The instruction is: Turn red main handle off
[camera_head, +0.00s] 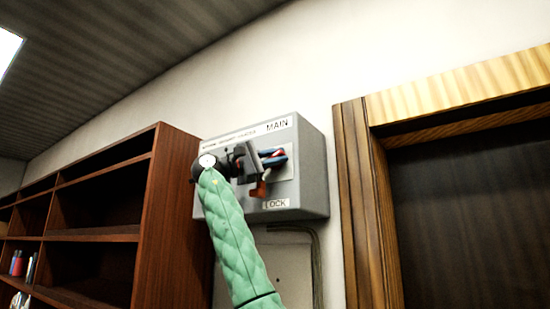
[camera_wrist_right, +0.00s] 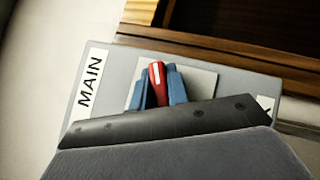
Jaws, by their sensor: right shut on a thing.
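A grey switch box (camera_head: 313,165) labelled MAIN and LOCK hangs on the wall, seen from below. My right gripper (camera_head: 275,160) is at the front of the box, its blue fingers shut on the red main handle. In the right wrist view the red handle (camera_wrist_right: 157,86) shows between the two blue fingertips of my right gripper (camera_wrist_right: 159,88). A pale plate of the box (camera_wrist_right: 205,82) lies behind the fingers. In the head view most of the handle is hidden by the gripper, and a red-orange part (camera_head: 258,189) shows below it. My left gripper is not in view.
A brown wooden bookshelf (camera_head: 170,215) stands left of the box, close to my right arm. A wooden door frame (camera_head: 358,200) with a dark door (camera_head: 475,200) is to the right. A conduit (camera_head: 316,265) runs down below the box.

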